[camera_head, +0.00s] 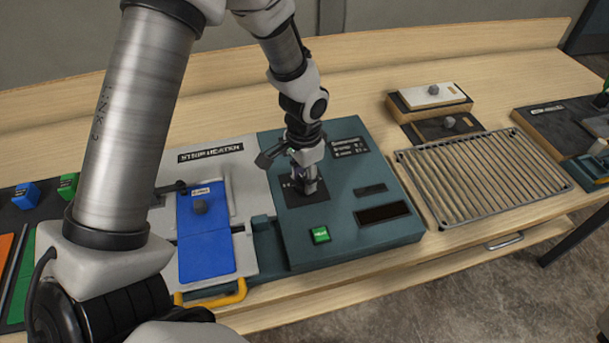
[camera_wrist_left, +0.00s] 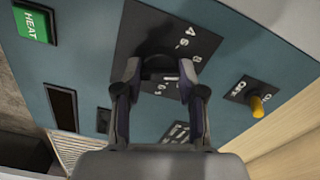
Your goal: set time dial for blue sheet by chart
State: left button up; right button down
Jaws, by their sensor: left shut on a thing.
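My left gripper (camera_head: 308,186) points down at the teal console (camera_head: 345,225). In the left wrist view its two fingers (camera_wrist_left: 160,78) are closed around the dark time dial (camera_wrist_left: 158,64), which sits on a black numbered plate (camera_wrist_left: 188,28). Some numbers show; the dial's pointer is hidden. A blue sheet (camera_head: 206,240) with a grey knob lies on the strip heater's light plate, left of the console. A chart (camera_head: 347,147) with small white text is at the console's back right; its lines are too small to read surely. My right gripper is not in view.
A green HEAT button (camera_head: 320,235) is at the console's front, and a yellow toggle (camera_wrist_left: 257,106) shows in the wrist view. A yellow handle (camera_head: 225,295) is at the heater's front. A wire rack (camera_head: 480,180) stands to the right. Blue and green blocks lie far left.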

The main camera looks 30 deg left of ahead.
aim_at(303, 179)
pick_arm(q)
jog(key=shift+s+f+n, duration=0.2)
jog(key=shift+s+n, duration=0.05)
jog(key=shift+n, duration=0.15)
jog(key=o, duration=1.1)
jog(key=shift+o, duration=0.2)
jog(key=shift+r, duration=0.1)
jog(key=shift+w, duration=0.1)
jog(key=shift+r, duration=0.15)
notch_tip(303, 179, up, 12)
